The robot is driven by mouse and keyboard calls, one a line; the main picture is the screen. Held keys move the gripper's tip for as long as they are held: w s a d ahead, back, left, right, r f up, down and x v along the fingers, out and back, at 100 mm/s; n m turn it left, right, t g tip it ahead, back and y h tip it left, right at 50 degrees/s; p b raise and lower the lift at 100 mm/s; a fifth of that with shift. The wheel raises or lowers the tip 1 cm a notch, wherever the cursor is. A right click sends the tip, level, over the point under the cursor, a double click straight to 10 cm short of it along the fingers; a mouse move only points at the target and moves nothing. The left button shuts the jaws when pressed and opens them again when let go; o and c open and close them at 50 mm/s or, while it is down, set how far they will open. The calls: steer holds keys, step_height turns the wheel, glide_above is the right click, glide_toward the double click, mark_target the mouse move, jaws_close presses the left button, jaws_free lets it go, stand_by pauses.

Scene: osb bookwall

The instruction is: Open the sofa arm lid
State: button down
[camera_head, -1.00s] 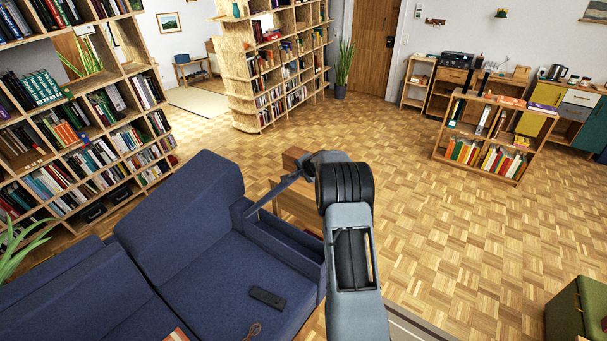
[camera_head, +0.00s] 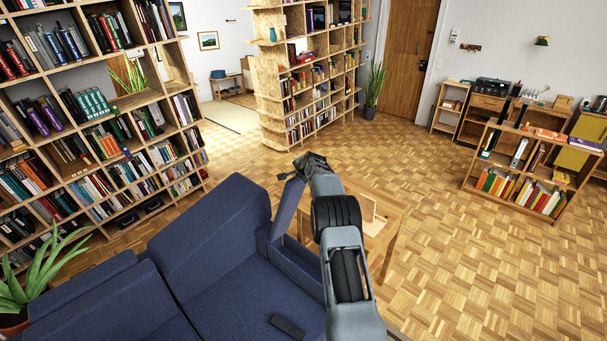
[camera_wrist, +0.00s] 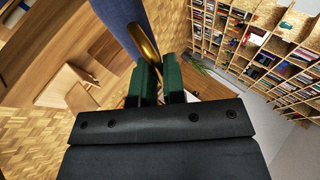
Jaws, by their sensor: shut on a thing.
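The dark blue sofa arm lid (camera_head: 286,207) stands raised and steeply tilted in the head view. Below it, the sofa arm (camera_head: 297,262) shows its opened top. My gripper (camera_head: 298,170) is at the lid's upper end. In the wrist view, my gripper (camera_wrist: 162,72) has its green fingers closed on a brass-coloured loop (camera_wrist: 144,42). The blue lid (camera_wrist: 112,14) shows just beyond the loop. My arm hides the right side of the sofa arm in the head view.
The blue sofa (camera_head: 225,292) fills the lower left, with a dark remote (camera_head: 287,326) on its seat. A wooden table (camera_head: 388,225) stands right behind the sofa arm, close to my arm. Open parquet floor lies to the right, before a low bookshelf (camera_head: 519,180).

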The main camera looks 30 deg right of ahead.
stand_by(0.3)
steer(key=c, duration=1.2)
jaws_free()
steer(key=shift+a, duration=0.1)
steer(key=shift+s+r, duration=0.1)
steer(key=b+v, duration=0.5)
steer(key=v, duration=0.8)
steer(key=shift+s+r, duration=0.2)
steer(key=shift+r, duration=0.05)
